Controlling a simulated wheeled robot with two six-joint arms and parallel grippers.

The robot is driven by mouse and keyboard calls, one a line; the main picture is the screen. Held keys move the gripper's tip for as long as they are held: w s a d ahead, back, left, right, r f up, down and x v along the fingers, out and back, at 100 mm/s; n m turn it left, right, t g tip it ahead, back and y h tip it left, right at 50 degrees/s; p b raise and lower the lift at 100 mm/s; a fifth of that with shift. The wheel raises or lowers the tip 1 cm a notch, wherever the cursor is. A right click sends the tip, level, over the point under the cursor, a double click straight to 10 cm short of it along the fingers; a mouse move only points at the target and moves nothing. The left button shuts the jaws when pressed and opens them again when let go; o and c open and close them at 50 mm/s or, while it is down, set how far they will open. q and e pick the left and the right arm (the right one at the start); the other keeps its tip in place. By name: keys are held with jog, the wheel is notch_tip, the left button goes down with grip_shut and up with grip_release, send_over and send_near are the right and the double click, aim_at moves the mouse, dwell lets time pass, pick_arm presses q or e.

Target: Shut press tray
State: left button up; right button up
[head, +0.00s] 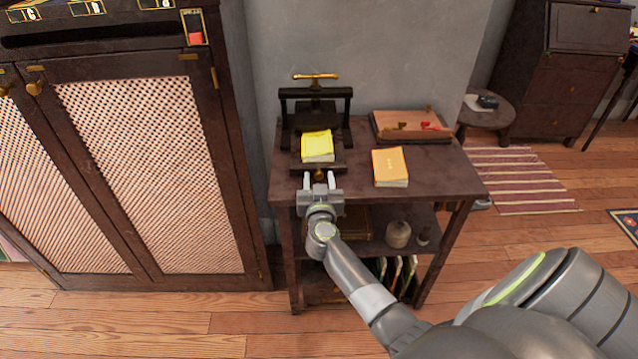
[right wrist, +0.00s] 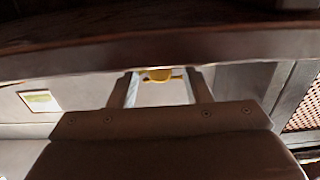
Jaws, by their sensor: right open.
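The black press (head: 288,108) with a brass top bar stands at the back left of the dark wooden table (head: 440,180). Its tray (head: 334,169) sticks out toward me, with a yellow book (head: 317,146) lying on it. A brass knob (head: 319,174) sits at the tray's front. My right gripper (head: 319,180) is open at the tray's front, its fingers pointing at the press, one on each side of the knob. In the right wrist view a brass-coloured piece (right wrist: 158,75) shows between the open fingers; contact cannot be told. My left gripper is not in view.
An orange book (head: 390,166) lies right of the tray, and a wooden board with red pieces (head: 410,125) is behind it. A lower shelf holds a pale jar (head: 398,234). A tall lattice-door cabinet (head: 140,150) stands to the left. The table's front right is clear.

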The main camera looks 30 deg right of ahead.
grip_shut()
jog(key=shift+w, duration=0.1)
jog(key=shift+w+d+r, duration=0.15)
jog(key=shift+w, duration=0.1)
jog(key=shift+p+x, duration=0.5)
jog(key=shift+x, duration=0.45)
jog(key=shift+w+d, duration=0.3)
jog(key=shift+w, duration=0.2)
